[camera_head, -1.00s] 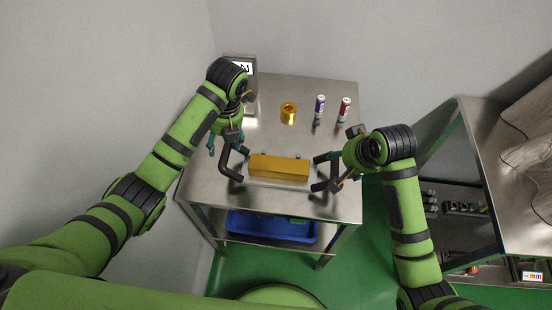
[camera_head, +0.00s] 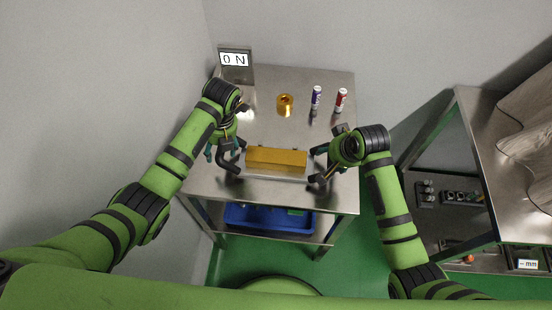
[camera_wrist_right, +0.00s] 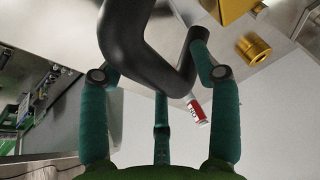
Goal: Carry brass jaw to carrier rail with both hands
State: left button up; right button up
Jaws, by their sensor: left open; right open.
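The brass jaw (camera_head: 276,160) is a long gold block with a dark bent handle at each end. It lies near the front of the steel table (camera_head: 262,198). My left gripper (camera_head: 222,150) is open at the left handle (camera_head: 229,163). My right gripper (camera_head: 330,162) is open at the right handle (camera_head: 318,181). In the right wrist view the black handle (camera_wrist_right: 145,45) passes between the spread teal fingers of the right gripper (camera_wrist_right: 160,75); I cannot tell if they touch it. A corner of the brass jaw shows at the top (camera_wrist_right: 230,8). I cannot identify the carrier rail.
A gold ring-shaped part (camera_head: 285,105), a blue-and-white can (camera_head: 316,97) and a red-and-white can (camera_head: 341,100) stand further back. An ON sign (camera_head: 235,60) is at the back left. A blue bin (camera_head: 270,218) is on the lower shelf. Another bench (camera_head: 480,125) stands right.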

pick_arm(q)
grip_shut()
pick_arm(e)
grip_shut()
